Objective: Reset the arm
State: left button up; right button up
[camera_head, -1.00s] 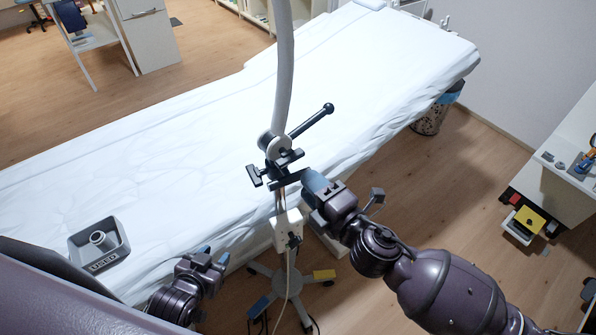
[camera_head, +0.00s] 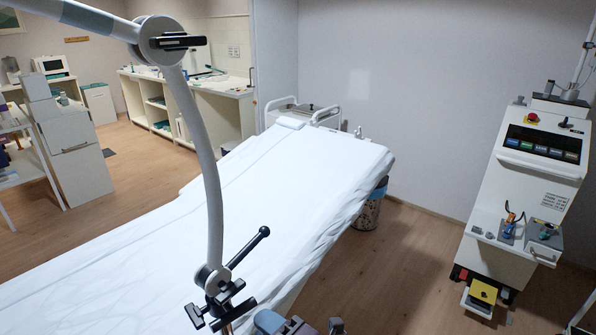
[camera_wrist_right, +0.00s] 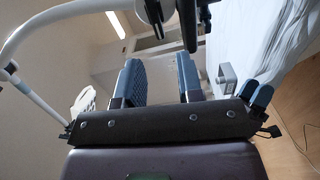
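My right gripper (camera_head: 270,321) shows only in part at the bottom edge of the head view, just below the clamp joint (camera_head: 214,285) of a jointed arm. In the right wrist view my right gripper (camera_wrist_right: 159,82) has its two blue fingers apart, with nothing between them. The jointed arm's pale curved link (camera_head: 208,150) rises from the clamp to an upper joint (camera_head: 165,40). A black lever (camera_head: 248,248) sticks up to the right from the clamp. My left gripper is outside the head view; blue finger-like parts (camera_wrist_right: 256,95) in the right wrist view may be its fingers.
The white-covered couch (camera_head: 265,190) fills the middle. A machine on a cabinet (camera_head: 520,190) stands at the right, with a yellow-topped drawer (camera_head: 483,292) low down. A bin (camera_head: 371,207) stands beside the couch. Floor (camera_head: 400,270) between couch and machine is clear.

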jog(key=w+d+f+m+t+h, duration=0.1)
jog(key=w+d+m+t+h, duration=0.15)
jog(key=d+m, duration=0.6)
jog(key=w+d+f+m+t+h, duration=0.15)
jog(key=w+d+m+h, duration=0.25)
jog(key=d+m, duration=0.4)
jog(key=s+d+f+m+g+h, duration=0.3)
jog(key=s+d+f+m+h, duration=0.5)
jog(key=s+d+f, duration=0.8)
jog(key=shift+s+d+m, duration=0.7)
jog(key=shift+m, duration=0.25)
jog(key=shift+f, duration=0.1)
